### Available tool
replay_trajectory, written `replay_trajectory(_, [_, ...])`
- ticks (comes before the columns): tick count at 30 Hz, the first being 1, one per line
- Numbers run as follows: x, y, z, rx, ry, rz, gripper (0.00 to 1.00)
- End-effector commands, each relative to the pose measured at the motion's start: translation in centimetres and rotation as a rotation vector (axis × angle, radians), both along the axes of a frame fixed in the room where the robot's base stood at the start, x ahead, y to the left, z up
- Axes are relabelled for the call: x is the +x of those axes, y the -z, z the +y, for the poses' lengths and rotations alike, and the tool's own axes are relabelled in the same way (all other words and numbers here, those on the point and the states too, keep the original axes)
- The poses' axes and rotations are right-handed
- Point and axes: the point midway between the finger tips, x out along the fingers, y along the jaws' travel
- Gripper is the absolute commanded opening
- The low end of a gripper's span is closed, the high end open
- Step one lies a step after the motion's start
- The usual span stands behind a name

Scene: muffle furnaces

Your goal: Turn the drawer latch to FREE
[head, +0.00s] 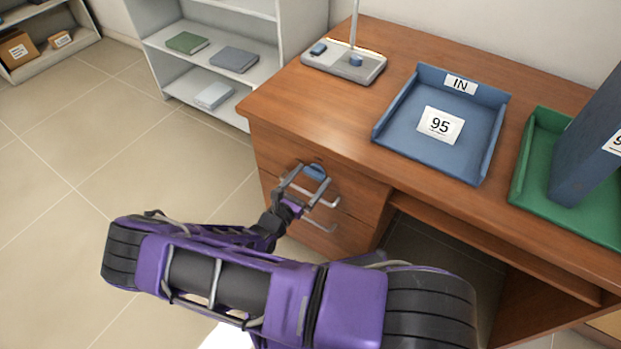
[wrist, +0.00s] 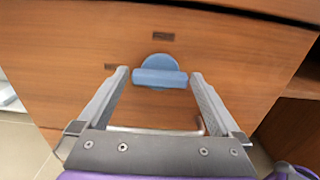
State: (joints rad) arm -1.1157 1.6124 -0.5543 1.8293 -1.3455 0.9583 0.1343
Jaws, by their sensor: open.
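The drawer latch (wrist: 160,77) is a blue round knob with a wide crossbar on the wooden drawer front (wrist: 85,50). In the wrist view its bar lies about level, and a small dark marking shows above it and another to its left; I cannot read them. The latch also shows in the head view (head: 315,171), partly behind my gripper (head: 308,184). In the wrist view my gripper (wrist: 160,80) is open and empty, with one finger on each side of the latch and gaps between. I cannot tell how close the fingertips are to the drawer face.
Metal drawer handles (head: 320,225) stick out below the latch. The desk (head: 300,105) bears a blue IN tray (head: 395,110), a green tray (head: 533,150) and a grey stand (head: 345,68). A shelf (head: 150,35) stands behind. Open floor lies to the left.

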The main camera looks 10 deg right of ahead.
Motion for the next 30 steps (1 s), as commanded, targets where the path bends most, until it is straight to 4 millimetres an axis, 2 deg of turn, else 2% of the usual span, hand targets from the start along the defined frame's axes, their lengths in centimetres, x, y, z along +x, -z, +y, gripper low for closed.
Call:
replay_trajectory(8, [0.13, 0.0, -0.13, 0.0, 0.0, 0.0, 1.0])
replay_trajectory(20, [0.09, 0.01, -0.11, 0.0, 0.0, 0.0, 0.3])
replay_trajectory(30, [0.07, -0.07, -0.11, 0.035, 0.0, -0.035, 0.29])
